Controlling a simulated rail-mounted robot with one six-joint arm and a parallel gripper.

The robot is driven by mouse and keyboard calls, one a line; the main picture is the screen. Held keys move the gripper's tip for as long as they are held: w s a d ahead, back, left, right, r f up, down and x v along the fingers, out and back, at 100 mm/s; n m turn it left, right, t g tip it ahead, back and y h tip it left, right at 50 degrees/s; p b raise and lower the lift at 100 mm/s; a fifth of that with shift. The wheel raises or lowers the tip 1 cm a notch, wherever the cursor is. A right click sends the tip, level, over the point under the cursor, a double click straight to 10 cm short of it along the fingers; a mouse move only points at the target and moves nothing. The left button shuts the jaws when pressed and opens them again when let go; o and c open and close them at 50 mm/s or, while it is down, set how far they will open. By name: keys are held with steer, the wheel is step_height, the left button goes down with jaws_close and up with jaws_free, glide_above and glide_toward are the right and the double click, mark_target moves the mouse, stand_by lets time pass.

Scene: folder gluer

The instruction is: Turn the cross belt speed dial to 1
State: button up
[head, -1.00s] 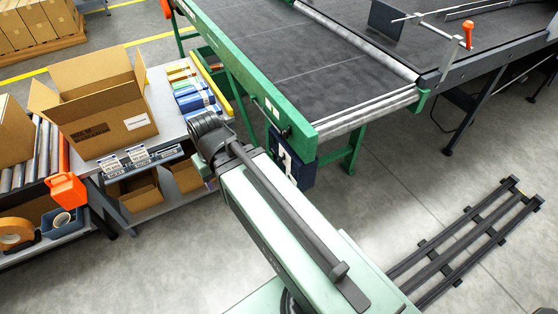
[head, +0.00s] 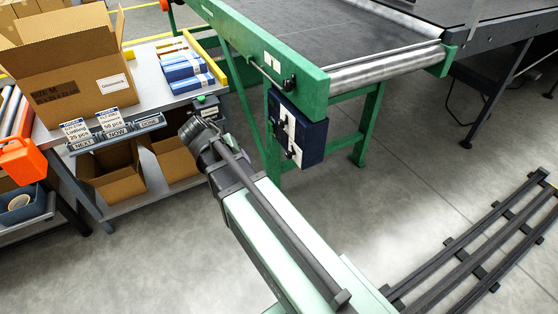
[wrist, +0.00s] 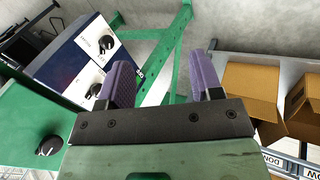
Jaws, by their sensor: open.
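A dark blue control box (head: 312,142) with a white front panel hangs below the green conveyor frame in the head view. Black dials sit on its panel. In the wrist view the box (wrist: 65,75) is at upper left, with one dial (wrist: 105,43) clear and another (wrist: 95,90) partly behind a finger. Another black dial (wrist: 50,145) sits on the green frame; it also shows in the head view (head: 289,83). I cannot read which is the cross belt speed dial, nor the settings. My gripper (wrist: 163,80) is open and empty, its purple-padded fingers right of the dials.
The green conveyor frame (head: 265,50) and its leg (head: 368,125) stand beside the box. A grey packing bench (head: 160,100) with an open carton (head: 80,85) and blue packs (head: 185,72) is at left. Floor right of my arm is clear up to a dark rail track (head: 480,250).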

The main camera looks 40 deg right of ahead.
steer(key=w+d+f+m+h+b, duration=0.5)
steer(key=d+f+b, duration=0.1)
steer(key=f+b, duration=0.35)
steer(key=m+g+h, duration=0.2)
steer(key=m+h, duration=0.5)
steer(key=m, duration=0.4)
glide_toward(279, 125)
steer(key=d, duration=0.3)
steer(key=s+d, duration=0.1)
steer(key=d, duration=0.6)
steer(key=shift+s+b, duration=0.15)
steer(key=shift+b, duration=0.15)
steer(key=c, duration=0.9)
